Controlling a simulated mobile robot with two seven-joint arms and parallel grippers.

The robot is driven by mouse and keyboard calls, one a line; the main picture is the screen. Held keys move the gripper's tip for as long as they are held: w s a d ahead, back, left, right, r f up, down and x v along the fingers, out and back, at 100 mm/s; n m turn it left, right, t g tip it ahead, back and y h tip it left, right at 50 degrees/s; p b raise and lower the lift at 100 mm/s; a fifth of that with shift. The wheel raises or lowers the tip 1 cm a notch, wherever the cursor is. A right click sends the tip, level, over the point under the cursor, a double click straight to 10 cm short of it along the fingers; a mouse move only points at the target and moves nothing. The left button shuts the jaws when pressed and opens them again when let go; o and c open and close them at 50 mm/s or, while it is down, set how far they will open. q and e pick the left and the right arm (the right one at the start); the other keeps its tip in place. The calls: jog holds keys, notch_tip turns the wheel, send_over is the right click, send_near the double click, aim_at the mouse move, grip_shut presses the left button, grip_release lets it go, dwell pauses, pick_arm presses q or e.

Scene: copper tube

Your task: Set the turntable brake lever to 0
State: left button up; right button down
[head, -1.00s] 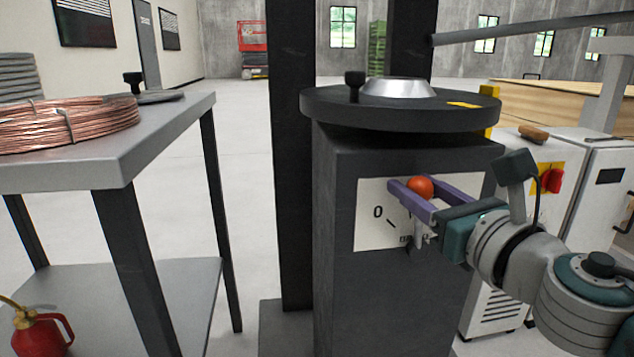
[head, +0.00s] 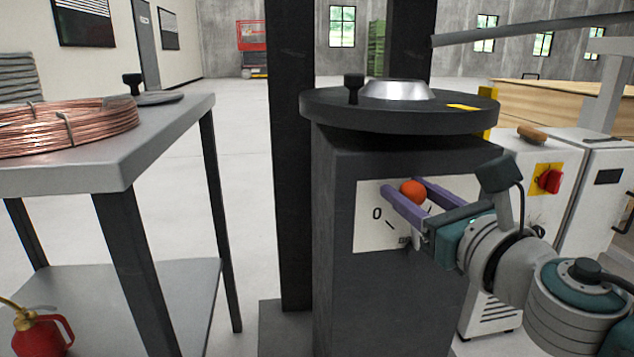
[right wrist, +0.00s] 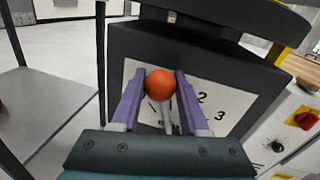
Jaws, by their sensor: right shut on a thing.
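The brake lever has an orange ball knob (head: 412,191) and stands in front of a white dial plate (head: 368,236) on the dark pedestal. It also shows in the right wrist view as the orange knob (right wrist: 160,84) on a grey stem. My right gripper (head: 405,194) has its purple fingers on both sides of the knob and is shut on it. In the head view the 0 mark shows left of the knob; in the right wrist view the 2 and 3 marks (right wrist: 211,106) show to its right. The fingers hide part of the scale. My left gripper is not in view.
The round turntable (head: 400,112) with a silver hub tops the pedestal, above my gripper. A grey table (head: 120,165) with a copper coil (head: 65,125) stands at the left. A white cabinet with a red switch (head: 549,181) is at the right.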

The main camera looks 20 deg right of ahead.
jog(key=a+n, duration=0.1)
jog(key=a+f+n+p, duration=0.1)
jog(key=a+n, duration=0.1)
jog(key=shift+w+a+f+p, duration=0.1)
jog(key=shift+w+f+p, duration=0.05)
jog(key=shift+w+p, duration=0.25)
jog(key=shift+w+a+f+n+g+p, duration=0.15)
jog(key=shift+a+f+n+g+p, duration=0.2)
jog(key=shift+a+f+n, duration=0.65)
jog(key=shift+d+r, duration=0.1)
jog(key=shift+d, duration=0.1)
jog(key=shift+c, duration=2.2)
grip_release()
